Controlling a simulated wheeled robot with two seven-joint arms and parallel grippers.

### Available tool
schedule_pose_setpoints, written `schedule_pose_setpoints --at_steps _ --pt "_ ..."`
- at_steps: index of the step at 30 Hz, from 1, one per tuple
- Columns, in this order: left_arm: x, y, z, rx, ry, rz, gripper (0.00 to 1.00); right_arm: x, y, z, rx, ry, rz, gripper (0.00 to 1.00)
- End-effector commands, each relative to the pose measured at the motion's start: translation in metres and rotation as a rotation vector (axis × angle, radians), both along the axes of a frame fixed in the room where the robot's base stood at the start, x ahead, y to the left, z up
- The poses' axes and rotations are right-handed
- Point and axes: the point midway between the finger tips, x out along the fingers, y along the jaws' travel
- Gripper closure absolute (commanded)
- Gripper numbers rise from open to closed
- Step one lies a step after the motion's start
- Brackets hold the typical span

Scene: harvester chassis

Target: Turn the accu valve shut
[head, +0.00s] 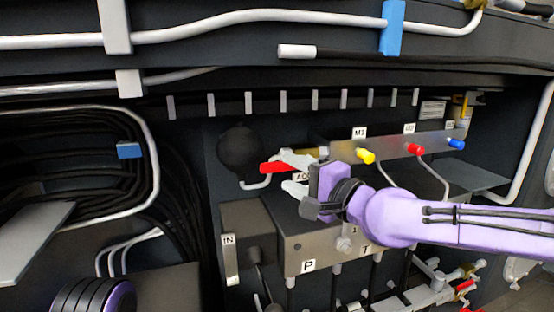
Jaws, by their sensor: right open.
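The accu valve has a red handle (277,168) that points left, beside a partly covered "AC" label (302,177). It sits on the dark valve block, just right of a black round accumulator (240,151). My right gripper (289,173) comes in from the right on a purple arm. Its pale fingers are open, one above and one below the level of the handle's right end. I cannot tell whether either finger touches the handle. The valve's stem is hidden behind the gripper. My left gripper is not in view.
Yellow (366,156), red (415,149) and blue (456,144) caps stick out of the metal rail at right. The block below carries "IN" and "P" labels (308,266). White pipes (260,16) cross above. Black hoses bundle at left.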

Motion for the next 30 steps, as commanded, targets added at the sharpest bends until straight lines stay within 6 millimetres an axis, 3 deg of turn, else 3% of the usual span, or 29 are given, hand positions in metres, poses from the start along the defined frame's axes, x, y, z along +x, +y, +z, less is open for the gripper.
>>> schedule_pose_setpoints --at_steps 7,18,23,30 --pt "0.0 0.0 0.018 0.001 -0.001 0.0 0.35 0.036 0.03 0.001 -0.003 0.002 -0.002 0.5" --pt "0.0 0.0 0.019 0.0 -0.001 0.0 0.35 0.043 0.036 -0.001 -0.001 0.002 -0.003 0.5" --pt "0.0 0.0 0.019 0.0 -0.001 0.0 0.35 0.043 0.035 -0.001 -0.001 0.002 -0.003 1.0" --pt "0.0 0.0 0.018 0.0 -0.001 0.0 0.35 0.045 0.033 -0.001 0.007 0.004 -0.007 1.0"
